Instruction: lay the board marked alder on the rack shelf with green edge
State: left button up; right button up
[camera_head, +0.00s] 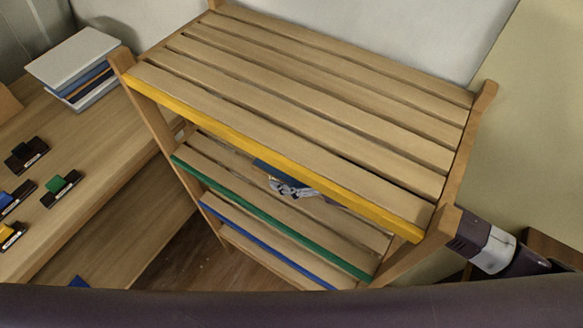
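The wooden slatted rack (300,80) stands in the middle, with a yellow-edged top shelf. The green-edged shelf (262,215) is directly below, mostly hidden by the top shelf. Part of my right arm shows at the rack's right post. A silver and dark shape, seemingly my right gripper (290,187), shows in the gap above the green-edged shelf. A dark blue strip (266,169) lies against it; I cannot tell whether it is a board or is held. No alder marking is legible. My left gripper is not in view.
A blue-edged shelf (262,241) and another shelf lie below. On the left, a wooden table (95,150) holds a stack of books or boards (75,62) and several small dark holders with coloured pieces (62,187). The rack's top shelf is bare.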

jog(key=shift+r, duration=0.2)
jog(key=shift+d, duration=0.2)
jog(key=b+v, duration=0.2)
jog(key=v, duration=0.7)
jog(key=shift+s+d+r, duration=0.1)
jog(key=shift+s+d, duration=0.1)
jog(key=shift+s, duration=0.05)
jog(key=shift+v, duration=1)
jog(key=shift+r, duration=0.1)
